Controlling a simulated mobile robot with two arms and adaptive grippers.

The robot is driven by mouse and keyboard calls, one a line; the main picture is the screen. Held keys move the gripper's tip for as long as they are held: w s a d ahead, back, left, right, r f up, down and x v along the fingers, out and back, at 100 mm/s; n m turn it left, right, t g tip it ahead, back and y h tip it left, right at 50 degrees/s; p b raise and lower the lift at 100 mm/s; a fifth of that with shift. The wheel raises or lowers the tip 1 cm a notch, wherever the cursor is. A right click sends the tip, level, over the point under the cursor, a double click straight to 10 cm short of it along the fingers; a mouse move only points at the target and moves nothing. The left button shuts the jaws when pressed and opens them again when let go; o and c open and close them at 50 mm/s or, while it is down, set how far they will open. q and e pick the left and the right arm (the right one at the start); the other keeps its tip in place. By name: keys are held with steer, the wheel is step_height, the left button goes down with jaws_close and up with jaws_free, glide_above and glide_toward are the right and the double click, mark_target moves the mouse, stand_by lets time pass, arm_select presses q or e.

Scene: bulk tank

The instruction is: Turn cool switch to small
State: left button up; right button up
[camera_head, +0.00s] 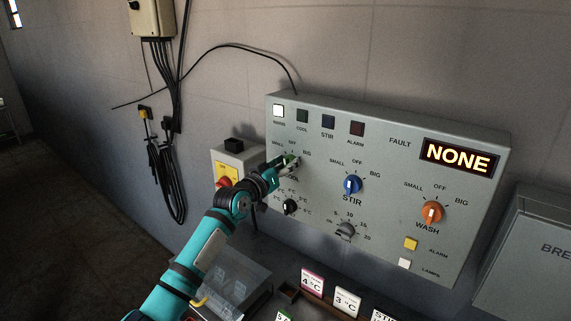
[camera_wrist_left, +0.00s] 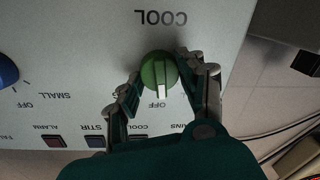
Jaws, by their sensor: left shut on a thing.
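The cool switch is a green knob (camera_head: 289,160) at the upper left of the grey control panel, under the labels SMALL, OFF and BIG. In the left wrist view, upside down, the green knob (camera_wrist_left: 158,71) sits by the word COOL. Its white mark points at OFF. My left gripper (camera_head: 281,166) reaches in from the left. In the wrist view the left gripper's fingers (camera_wrist_left: 157,82) are on either side of the knob and shut on it. They hide the small and big labels there. My right gripper is not in view.
On the same panel are a blue stir knob (camera_head: 352,185), an orange wash knob (camera_head: 432,212), a black dial (camera_head: 290,207) and a grey dial (camera_head: 345,231). A display (camera_head: 459,158) reads NONE. A red switch on yellow (camera_head: 224,181) is left of the panel. Signs stand below.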

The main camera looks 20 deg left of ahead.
arm_select(q)
steer(key=n+p, duration=0.2)
steer(key=n, duration=0.3)
steer(key=shift+a+r, duration=0.1)
steer(key=shift+n+g+p, duration=0.3)
steer(key=shift+n+p, duration=0.6)
steer(key=shift+n, duration=0.9)
steer(key=o, duration=1.2)
steer(key=shift+c, duration=0.2)
steer(key=v, duration=1.2)
